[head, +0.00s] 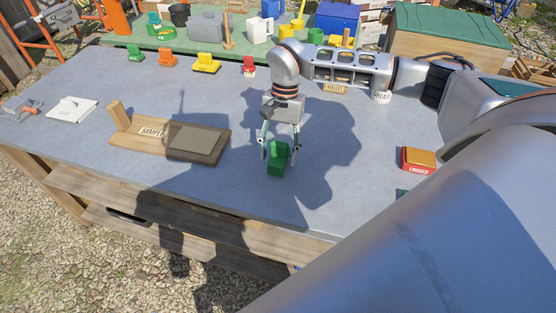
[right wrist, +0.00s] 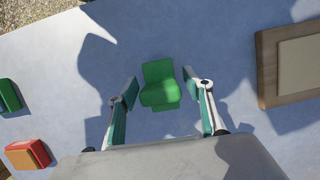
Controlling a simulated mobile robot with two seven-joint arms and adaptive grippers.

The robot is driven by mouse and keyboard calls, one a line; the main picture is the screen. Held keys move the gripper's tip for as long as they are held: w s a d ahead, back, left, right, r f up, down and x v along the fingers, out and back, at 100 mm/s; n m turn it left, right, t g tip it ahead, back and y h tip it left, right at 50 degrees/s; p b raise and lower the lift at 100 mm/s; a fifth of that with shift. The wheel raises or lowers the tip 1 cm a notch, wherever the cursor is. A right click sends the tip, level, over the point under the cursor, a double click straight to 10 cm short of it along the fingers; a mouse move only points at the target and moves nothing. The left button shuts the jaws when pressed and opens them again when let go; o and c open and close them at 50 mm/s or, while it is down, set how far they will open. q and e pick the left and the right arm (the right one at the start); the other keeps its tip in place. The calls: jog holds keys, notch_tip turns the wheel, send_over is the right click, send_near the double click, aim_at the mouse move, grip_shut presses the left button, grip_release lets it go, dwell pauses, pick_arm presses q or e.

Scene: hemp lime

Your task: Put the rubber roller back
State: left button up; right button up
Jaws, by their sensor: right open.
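My right gripper (head: 277,152) is open above the front part of the grey table (head: 330,190), pointing down. A green chair-shaped block (head: 278,160) is between its fingertips; the right wrist view shows the block (right wrist: 160,86) with a gap on both sides of it. The block seems to rest on the table top. I cannot make out a rubber roller with certainty. A small tool with orange and metal parts (head: 20,108) lies at the far left of the table, too small to identify. My left gripper is not in view.
A wooden board marked SAMPLE (head: 152,140) lies left of my gripper. A red and orange box (head: 418,160) stands to the right. Small coloured blocks, including a yellow one (head: 207,63), line the back edge. A white pad (head: 72,108) lies at the left.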

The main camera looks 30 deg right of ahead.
jog(key=v, duration=0.9)
dwell(0.3)
